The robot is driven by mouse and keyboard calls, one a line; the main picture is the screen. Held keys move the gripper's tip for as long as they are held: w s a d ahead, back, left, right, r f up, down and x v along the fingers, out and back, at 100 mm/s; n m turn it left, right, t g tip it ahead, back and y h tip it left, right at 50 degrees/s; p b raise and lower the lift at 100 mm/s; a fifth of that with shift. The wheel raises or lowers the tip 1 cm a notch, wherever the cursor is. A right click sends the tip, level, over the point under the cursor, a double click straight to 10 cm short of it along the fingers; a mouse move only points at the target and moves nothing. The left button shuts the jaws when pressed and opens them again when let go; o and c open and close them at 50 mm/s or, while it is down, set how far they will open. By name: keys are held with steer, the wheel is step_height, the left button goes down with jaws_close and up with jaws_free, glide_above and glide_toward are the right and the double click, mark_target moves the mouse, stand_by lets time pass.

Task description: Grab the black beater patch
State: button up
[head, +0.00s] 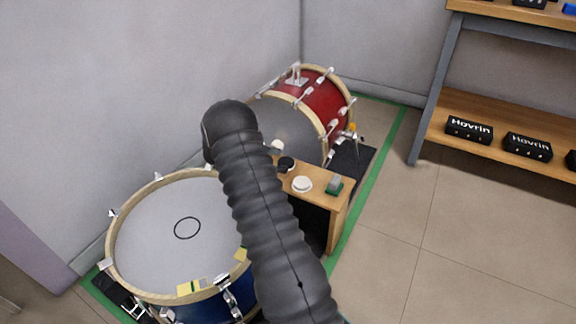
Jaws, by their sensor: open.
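A small black round piece, which looks like the black beater patch (285,164), lies on a small wooden stand (322,199) between the two drums. It sits near the stand's back left, just right of my dark ribbed arm. A white round piece (302,184) lies in front of it, apart from it. My arm crosses the middle of the view and hides the stand's left part. My gripper does not show.
A large drum with a grey head (160,240) is at front left. A red bass drum (322,97) stands behind the stand, by the wall. Green tape (372,188) edges the area. A shelf with black Hovrin boxes (469,130) is at right. The tiled floor at lower right is clear.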

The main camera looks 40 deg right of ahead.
steer(key=shift+s+d+f, duration=0.2)
steer(key=shift+d, duration=0.2)
steer(key=c, duration=1.1)
steer(key=shift+r, duration=0.1)
